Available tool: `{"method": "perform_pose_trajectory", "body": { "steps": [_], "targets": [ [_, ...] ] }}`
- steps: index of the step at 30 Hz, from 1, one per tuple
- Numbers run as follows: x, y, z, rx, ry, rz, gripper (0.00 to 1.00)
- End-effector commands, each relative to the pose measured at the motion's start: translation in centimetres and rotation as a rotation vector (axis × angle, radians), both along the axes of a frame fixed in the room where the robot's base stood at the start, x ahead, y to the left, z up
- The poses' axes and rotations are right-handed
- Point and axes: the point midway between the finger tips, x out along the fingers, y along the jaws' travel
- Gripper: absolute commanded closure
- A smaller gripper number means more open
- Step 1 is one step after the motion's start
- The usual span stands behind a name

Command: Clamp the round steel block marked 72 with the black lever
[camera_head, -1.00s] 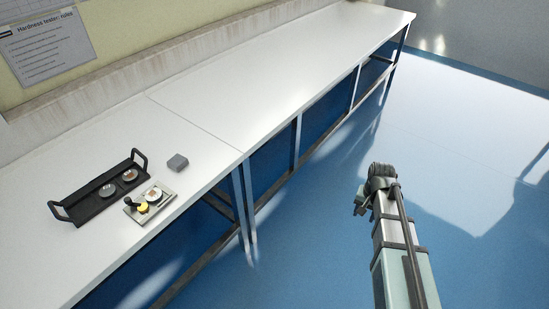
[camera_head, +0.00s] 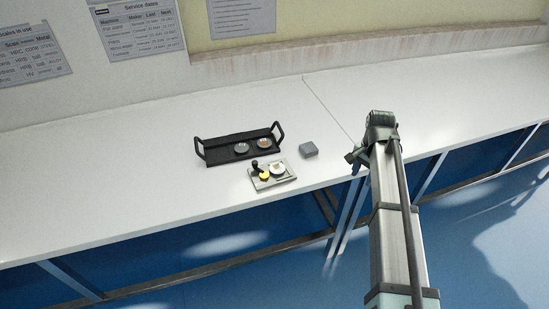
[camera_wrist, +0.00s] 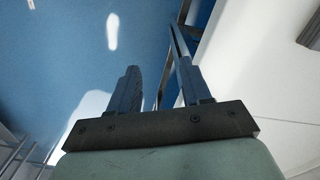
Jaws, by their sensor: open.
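A small light clamp plate (camera_head: 286,181) lies near the front edge of the white bench. On it are a black lever (camera_head: 255,167), a yellow round part (camera_head: 264,176) and a pale round disc (camera_head: 278,169). Behind it a black tray with two raised handles (camera_head: 217,158) holds two round blocks, a grey one (camera_head: 241,148) and a brownish one (camera_head: 264,144). The markings are too small to read, so I cannot tell which block is 72. My gripper (camera_wrist: 158,82) is open and empty in the wrist view, with floor and bench edge beyond it, away from the blocks.
The white bench top (camera_head: 110,180) is otherwise mostly clear. A wall with printed notices (camera_head: 141,27) runs behind it. My arm stands at the bench's front, right of these things.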

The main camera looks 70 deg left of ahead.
Motion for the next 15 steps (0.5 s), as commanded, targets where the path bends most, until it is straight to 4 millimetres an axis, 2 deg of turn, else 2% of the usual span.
{"method": "perform_pose_trajectory", "body": {
  "steps": [1,6,12,15],
  "targets": [
    [-2.0,2.3,1.1,0.001,-0.001,0.018,0.52],
    [-8.7,7.6,4.2,0.001,0.0,0.056,0.52],
    [-17.5,12.8,8.1,0.001,0.0,0.1,0.52],
    [-21.8,14.8,9.9,0.0,0.001,0.12,0.52]
  ]
}}
